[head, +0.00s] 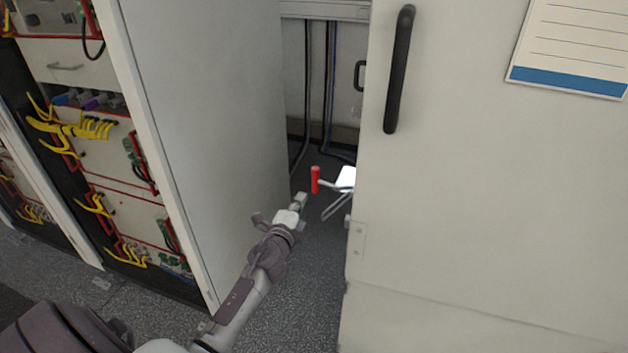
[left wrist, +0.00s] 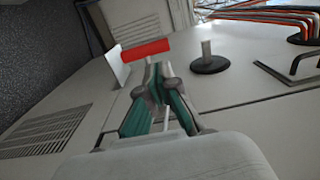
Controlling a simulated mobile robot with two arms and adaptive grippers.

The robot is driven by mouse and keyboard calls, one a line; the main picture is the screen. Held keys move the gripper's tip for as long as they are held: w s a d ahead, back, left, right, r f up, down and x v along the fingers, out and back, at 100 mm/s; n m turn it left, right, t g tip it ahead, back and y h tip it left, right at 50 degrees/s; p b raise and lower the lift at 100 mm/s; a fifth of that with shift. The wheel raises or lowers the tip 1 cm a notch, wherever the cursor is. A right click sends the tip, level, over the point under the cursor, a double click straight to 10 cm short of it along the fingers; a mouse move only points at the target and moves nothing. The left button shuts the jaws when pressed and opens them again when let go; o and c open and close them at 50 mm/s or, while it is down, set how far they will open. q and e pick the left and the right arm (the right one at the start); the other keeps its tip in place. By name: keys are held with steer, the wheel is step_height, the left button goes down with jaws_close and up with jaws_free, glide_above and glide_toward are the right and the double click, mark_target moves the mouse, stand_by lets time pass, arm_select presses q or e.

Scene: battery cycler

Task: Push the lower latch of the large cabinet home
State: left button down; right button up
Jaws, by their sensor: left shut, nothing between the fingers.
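The large cabinet (head: 460,190) is the pale one on the right in the head view. Its lower latch has a red grip (head: 315,180) and a pale bracket (head: 346,180), sticking out left of the cabinet's edge into the gap. My left gripper (head: 302,198) is shut and empty, just below and left of the red grip. In the left wrist view the red grip (left wrist: 146,49) lies just beyond my fingertips (left wrist: 156,68). I cannot tell whether they touch. The cabinet hides part of the latch mount. My right gripper is not in view.
An open rack (head: 110,150) with yellow cables and a grey side panel (head: 215,130) stands left of the gap. Dark cables (head: 329,95) hang at the back. A black handle (head: 400,70) sticks out of the large cabinet. The floor in the gap is clear.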

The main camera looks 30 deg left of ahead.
mark_target(314, 176)
arm_select(q)
steer(key=b+x, duration=0.1)
steer(key=x, duration=0.7)
steer(key=shift+f, duration=0.1)
steer(key=shift+w+a, duration=0.1)
steer(key=shift+w, duration=0.5)
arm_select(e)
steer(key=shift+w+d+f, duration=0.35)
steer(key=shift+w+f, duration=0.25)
arm_select(q)
steer(key=shift+a, duration=0.1)
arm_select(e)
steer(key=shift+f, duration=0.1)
